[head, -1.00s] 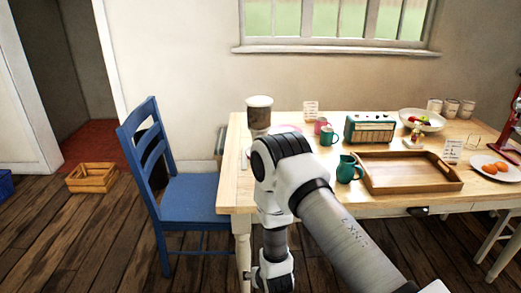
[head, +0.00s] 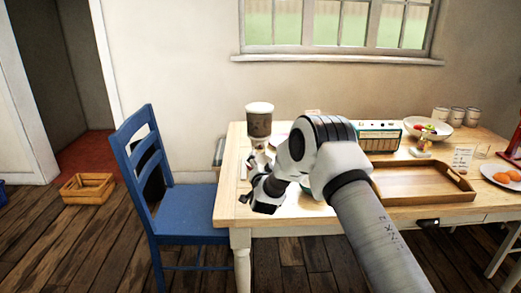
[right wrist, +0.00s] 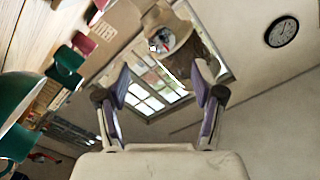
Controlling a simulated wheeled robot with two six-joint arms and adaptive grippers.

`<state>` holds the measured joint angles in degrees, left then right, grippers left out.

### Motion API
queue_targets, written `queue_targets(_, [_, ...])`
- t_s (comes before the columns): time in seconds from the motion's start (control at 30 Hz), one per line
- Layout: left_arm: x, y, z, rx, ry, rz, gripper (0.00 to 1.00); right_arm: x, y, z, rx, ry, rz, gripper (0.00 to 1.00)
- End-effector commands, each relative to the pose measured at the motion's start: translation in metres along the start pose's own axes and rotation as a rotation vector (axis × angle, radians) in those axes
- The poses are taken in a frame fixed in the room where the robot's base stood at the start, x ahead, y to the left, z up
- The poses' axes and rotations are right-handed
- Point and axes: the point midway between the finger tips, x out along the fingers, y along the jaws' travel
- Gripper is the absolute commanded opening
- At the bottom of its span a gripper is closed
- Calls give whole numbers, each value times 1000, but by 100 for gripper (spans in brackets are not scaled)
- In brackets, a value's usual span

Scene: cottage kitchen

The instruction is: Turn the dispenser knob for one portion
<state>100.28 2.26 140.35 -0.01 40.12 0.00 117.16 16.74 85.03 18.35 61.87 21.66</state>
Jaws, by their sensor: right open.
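The dispenser (head: 259,122), with a white lid and brown contents, stands at the table's left end in the head view. Its lower part is partly hidden by my right gripper (head: 251,180), which is in front of it and low over the table edge. In the right wrist view the dispenser's brown body (right wrist: 200,52) shows beyond the fingertips of my open, empty right gripper (right wrist: 163,78). A pale round part with a dark middle shows beside that body; I cannot tell if it is the knob. No contact is visible. My left gripper is not in view.
A wooden tray (head: 425,184), green radio (head: 380,135) and fruit bowl (head: 428,128) are on the table to the right. Green mugs (right wrist: 66,62) and a pink mug (right wrist: 84,43) are close by in the right wrist view. A blue chair (head: 190,195) stands left of the table.

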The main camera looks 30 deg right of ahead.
Motion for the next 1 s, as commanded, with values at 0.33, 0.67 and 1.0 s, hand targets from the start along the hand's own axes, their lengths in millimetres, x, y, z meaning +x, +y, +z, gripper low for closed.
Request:
queue_targets(0.33, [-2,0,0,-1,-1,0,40,47,-1,-4,6,13,-1,68])
queue_targets(0.67, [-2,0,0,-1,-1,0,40,80,-1,-4,5,9,-1,68])
queue_targets(1.0, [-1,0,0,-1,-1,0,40,80,-1,-4,5,8,-1,18])
